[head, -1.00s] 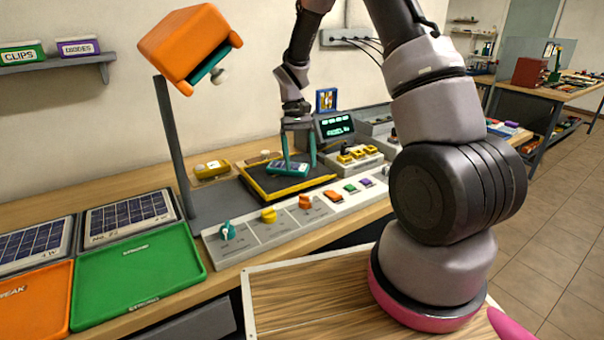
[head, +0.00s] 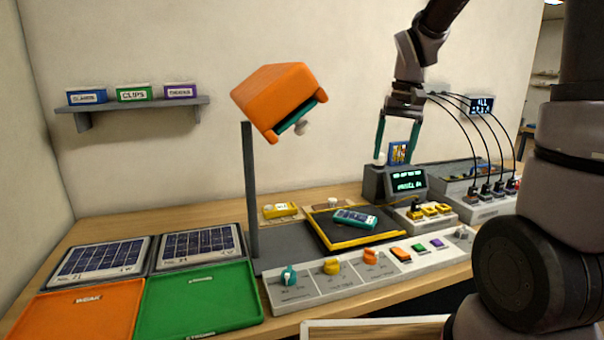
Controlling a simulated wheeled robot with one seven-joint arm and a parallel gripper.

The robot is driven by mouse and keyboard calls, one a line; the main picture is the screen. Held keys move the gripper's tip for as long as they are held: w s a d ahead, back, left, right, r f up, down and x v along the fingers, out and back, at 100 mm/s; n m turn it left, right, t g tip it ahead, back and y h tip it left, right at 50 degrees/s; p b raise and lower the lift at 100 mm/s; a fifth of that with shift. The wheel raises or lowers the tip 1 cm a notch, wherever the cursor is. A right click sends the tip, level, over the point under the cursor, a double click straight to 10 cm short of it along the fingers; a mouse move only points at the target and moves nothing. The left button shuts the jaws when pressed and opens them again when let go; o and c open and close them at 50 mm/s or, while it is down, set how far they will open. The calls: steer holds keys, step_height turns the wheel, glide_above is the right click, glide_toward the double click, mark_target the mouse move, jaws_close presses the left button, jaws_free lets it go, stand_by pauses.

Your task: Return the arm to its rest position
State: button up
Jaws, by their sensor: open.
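My gripper (head: 395,160) hangs from my arm above the back of the bench. Its two teal fingers are spread wide and point down, with nothing held between them. A white knob-like thing shows near the left fingertip; I cannot tell whether they touch. A teal device (head: 355,218) lies on the black pad with a yellow border (head: 322,238), below and to the left of the gripper, apart from it.
An orange lamp head (head: 275,95) stands on a grey post to the left. A display box (head: 400,184) and a cabled charger (head: 490,205) stand near the gripper. A control strip (head: 300,292) with knobs runs along the front. Green (head: 200,300) and orange trays (head: 75,312) lie at left.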

steer(key=s+d+r+m+t, duration=0.2)
steer(key=s+r+t, duration=0.4)
steer(key=s+r, duration=0.5)
steer(key=s, duration=0.3)
steer(key=shift+s+d+r+m+t+y, duration=0.2)
steer(key=shift+s+d+m+t+y, duration=0.1)
steer(key=shift+t+y, duration=0.1)
